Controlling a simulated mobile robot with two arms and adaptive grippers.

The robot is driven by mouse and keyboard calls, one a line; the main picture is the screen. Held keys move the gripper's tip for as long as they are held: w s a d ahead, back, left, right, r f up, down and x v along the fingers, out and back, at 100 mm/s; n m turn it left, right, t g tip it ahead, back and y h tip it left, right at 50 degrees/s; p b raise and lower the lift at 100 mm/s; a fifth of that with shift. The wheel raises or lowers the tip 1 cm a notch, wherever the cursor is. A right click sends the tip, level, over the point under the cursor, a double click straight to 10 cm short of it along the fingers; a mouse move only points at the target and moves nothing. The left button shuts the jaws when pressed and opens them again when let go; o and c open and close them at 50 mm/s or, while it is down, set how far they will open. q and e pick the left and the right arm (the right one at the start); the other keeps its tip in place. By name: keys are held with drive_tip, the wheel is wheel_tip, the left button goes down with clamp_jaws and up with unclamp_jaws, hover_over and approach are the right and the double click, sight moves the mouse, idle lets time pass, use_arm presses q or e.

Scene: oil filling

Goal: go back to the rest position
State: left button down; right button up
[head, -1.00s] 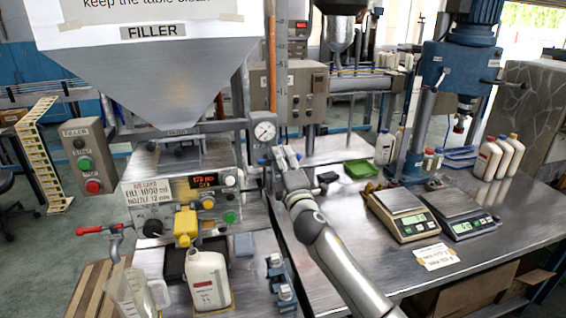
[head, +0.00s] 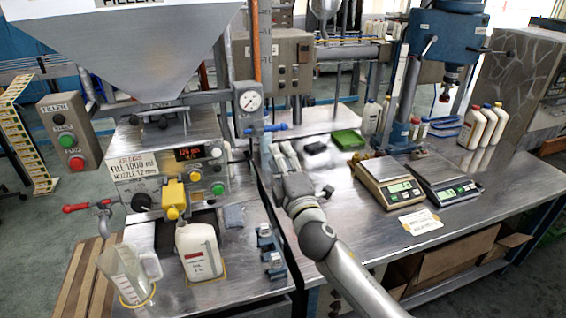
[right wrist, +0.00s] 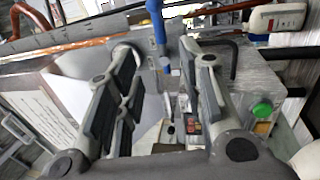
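My right gripper (head: 281,152) is at the middle of the head view, beside the filler's pressure gauge. In the right wrist view its two fingers (right wrist: 160,95) stand apart with nothing held between them. A blue valve handle (head: 265,128) sticks out below the gauge (head: 249,101), just beyond the fingertips; it also shows past the fingers in the wrist view (right wrist: 158,25). A white bottle (head: 199,252) stands upright under the yellow nozzle (head: 174,196). My left gripper is not in view.
A clear jug (head: 122,274) stands left of the bottle. Two scales (head: 391,187) (head: 447,184), a green tray (head: 347,138) and white bottles (head: 487,127) are on the right bench. The bench's front right is fairly clear. A drill-like press (head: 443,45) rises behind the scales.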

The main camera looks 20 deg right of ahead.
drive_tip(key=shift+s+f, duration=0.1)
drive_tip(key=shift+s, duration=0.45)
